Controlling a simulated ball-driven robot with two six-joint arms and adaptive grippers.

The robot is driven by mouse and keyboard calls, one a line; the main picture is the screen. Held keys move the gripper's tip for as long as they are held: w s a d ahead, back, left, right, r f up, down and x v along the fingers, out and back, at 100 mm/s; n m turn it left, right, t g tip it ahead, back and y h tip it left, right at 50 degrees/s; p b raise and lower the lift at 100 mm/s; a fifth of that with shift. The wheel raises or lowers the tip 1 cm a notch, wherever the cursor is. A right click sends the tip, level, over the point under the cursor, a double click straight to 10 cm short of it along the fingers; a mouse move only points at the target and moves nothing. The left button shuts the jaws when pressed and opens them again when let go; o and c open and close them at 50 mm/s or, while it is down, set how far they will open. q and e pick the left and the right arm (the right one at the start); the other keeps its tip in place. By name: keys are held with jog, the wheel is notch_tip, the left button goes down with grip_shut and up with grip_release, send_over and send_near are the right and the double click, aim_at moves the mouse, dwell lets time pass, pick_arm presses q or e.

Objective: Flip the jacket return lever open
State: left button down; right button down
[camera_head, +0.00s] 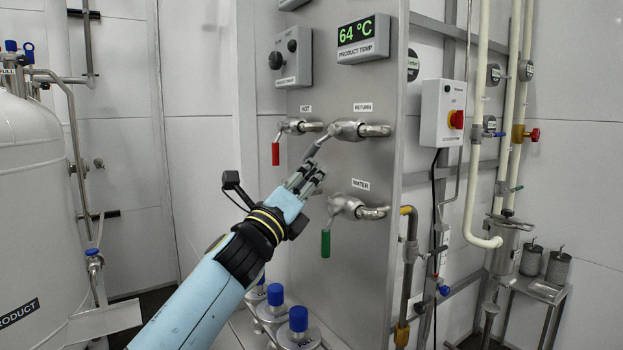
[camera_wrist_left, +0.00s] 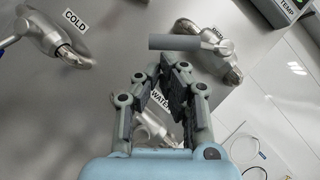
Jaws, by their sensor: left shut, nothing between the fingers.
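The jacket return valve (camera_head: 347,131) sits on the steel panel under the RETURN label. Its grey lever (camera_head: 312,150) slants down and to the left from the valve body. In the left wrist view the grey lever (camera_wrist_left: 174,42) lies across the picture just beyond the fingertips, joined to the valve (camera_wrist_left: 218,58) at its right. My left gripper (camera_head: 309,171) is shut and empty, just below the lever. It also shows in the left wrist view (camera_wrist_left: 164,68). I cannot tell whether the fingertips touch the lever. My right gripper is not in view.
The HOT valve's red lever (camera_head: 275,153) hangs down left of the return valve. The WATER valve's green lever (camera_head: 326,243) hangs below, close to my gripper. A cold valve (camera_wrist_left: 50,42) shows in the left wrist view. A control box (camera_head: 443,113) stands right of the panel.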

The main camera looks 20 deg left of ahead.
pick_arm(q)
jog(key=w+a+r+m+g+h+b, duration=0.3)
jog(key=m+h+b, duration=0.7)
jog(key=m+b, duration=0.4)
jog(key=r+b, duration=0.1)
jog(key=b, duration=0.2)
jog(key=shift+a+m, duration=0.3)
jog(key=shift+a, duration=0.05)
jog(key=shift+r, duration=0.1)
dwell(0.4)
